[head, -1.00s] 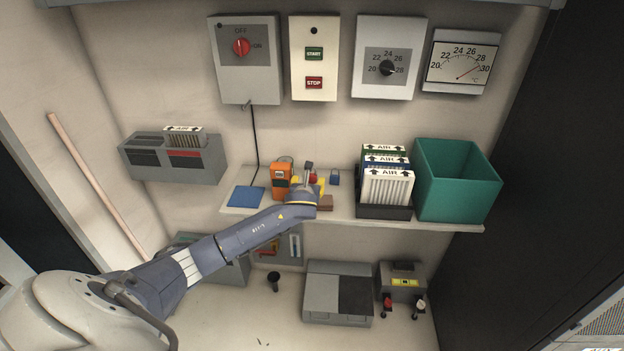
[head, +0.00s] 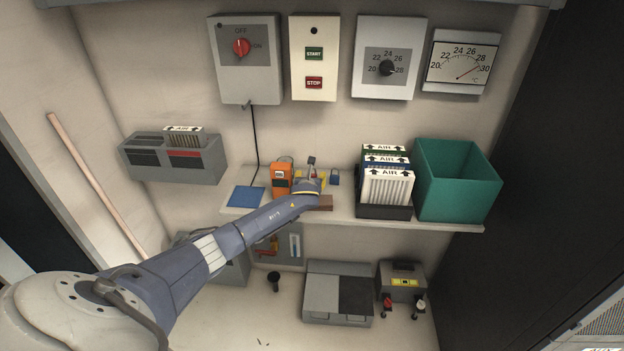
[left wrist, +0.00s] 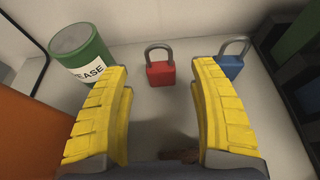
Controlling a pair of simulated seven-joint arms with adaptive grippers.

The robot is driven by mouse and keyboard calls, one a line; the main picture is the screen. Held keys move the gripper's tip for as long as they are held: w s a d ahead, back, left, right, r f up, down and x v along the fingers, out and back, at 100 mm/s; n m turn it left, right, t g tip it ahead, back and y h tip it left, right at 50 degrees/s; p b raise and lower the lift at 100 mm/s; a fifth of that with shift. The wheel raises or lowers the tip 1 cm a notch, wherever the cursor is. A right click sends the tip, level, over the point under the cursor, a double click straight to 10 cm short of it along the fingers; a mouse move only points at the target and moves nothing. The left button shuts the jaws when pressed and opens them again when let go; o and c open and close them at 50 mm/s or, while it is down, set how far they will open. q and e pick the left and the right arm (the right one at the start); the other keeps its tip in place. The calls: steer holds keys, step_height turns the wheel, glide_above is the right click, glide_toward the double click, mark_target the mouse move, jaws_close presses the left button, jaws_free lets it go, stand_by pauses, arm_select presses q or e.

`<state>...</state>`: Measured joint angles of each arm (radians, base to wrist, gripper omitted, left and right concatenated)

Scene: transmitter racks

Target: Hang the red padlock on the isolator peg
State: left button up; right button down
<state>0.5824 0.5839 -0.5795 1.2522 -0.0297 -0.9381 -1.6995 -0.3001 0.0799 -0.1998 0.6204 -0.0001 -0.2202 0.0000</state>
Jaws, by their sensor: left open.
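The red padlock (left wrist: 160,72) stands upright on the shelf in the left wrist view, its grey shackle on top. My left gripper (left wrist: 158,88) is open, its yellow fingers on either side of the view with the padlock ahead between their tips; nothing is held. In the head view this gripper (head: 313,181) is over the shelf and mostly hides the padlock. The isolator box (head: 262,75) with a red OFF/ON knob (head: 241,47) is on the wall, upper left. My right gripper is not in view.
A blue padlock (left wrist: 232,65) stands right of the red one, a green grease can (left wrist: 82,50) left. An orange device (head: 281,179) and blue pad (head: 246,197) lie further left on the shelf. Air filters (head: 387,187) and a teal bin (head: 425,165) stand right. A cord (head: 256,140) hangs below the isolator.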

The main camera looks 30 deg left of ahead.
mark_target(312, 176)
arm_select(q)
steer(key=shift+x, duration=2)
steer(key=c, duration=1.3)
